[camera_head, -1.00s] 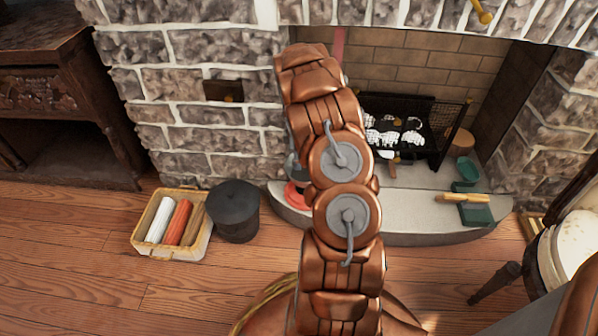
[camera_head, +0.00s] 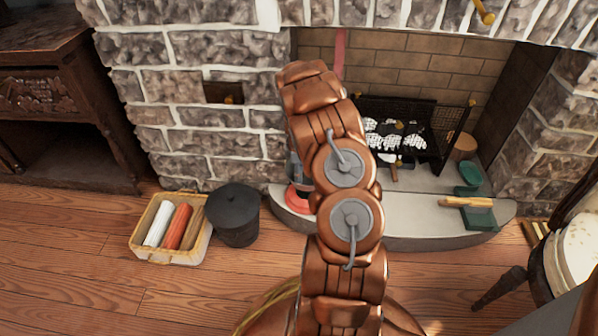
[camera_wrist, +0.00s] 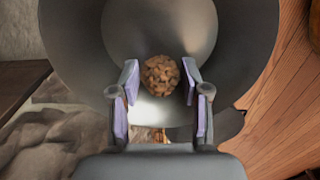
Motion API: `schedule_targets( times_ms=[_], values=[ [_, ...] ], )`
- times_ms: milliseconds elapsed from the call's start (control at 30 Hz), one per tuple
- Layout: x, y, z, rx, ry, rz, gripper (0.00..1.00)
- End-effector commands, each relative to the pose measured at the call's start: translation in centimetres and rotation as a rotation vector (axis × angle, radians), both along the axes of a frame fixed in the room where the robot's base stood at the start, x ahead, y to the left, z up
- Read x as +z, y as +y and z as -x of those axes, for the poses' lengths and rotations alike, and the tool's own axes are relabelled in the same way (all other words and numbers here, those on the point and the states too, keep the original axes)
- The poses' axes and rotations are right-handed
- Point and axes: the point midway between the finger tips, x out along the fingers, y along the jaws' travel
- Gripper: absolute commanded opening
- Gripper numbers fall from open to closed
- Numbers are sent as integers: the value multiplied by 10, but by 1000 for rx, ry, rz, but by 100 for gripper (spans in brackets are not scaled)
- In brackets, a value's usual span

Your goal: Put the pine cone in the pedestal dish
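The pine cone (camera_wrist: 160,75), brown and rough, shows in the wrist view against the inside of a round grey vessel (camera_wrist: 75,45). My gripper (camera_wrist: 160,84) is open, with one purple-padded finger on each side of the cone and a visible gap on both sides. I cannot tell how far beyond the fingertips the cone lies. In the head view my own arm hides the gripper and the cone. A small green dish (camera_head: 470,172) stands on the hearth at the right; I cannot tell if it is the pedestal dish.
A grey hearth (camera_head: 410,212) lies before the fireplace, with a black grate (camera_head: 440,125) and a green item (camera_head: 480,217) bearing a wooden-handled tool. A dark bucket (camera_head: 234,215) and a yellow basket (camera_head: 165,250) stand on the floor at left. A chair (camera_head: 575,250) stands at right.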

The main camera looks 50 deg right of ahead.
Motion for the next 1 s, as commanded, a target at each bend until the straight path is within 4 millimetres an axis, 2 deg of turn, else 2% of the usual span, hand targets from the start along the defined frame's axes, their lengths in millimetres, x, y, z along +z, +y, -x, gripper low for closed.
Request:
schedule_targets(
  times_ms=[333, 800, 1000],
  values=[
    [2, -1, 0, 0, -1, 2, 46],
    [89, 1, 0, 0, -1, 1, 46],
    [114, 0, 0, 0, -2, 2, 46]
  ],
)
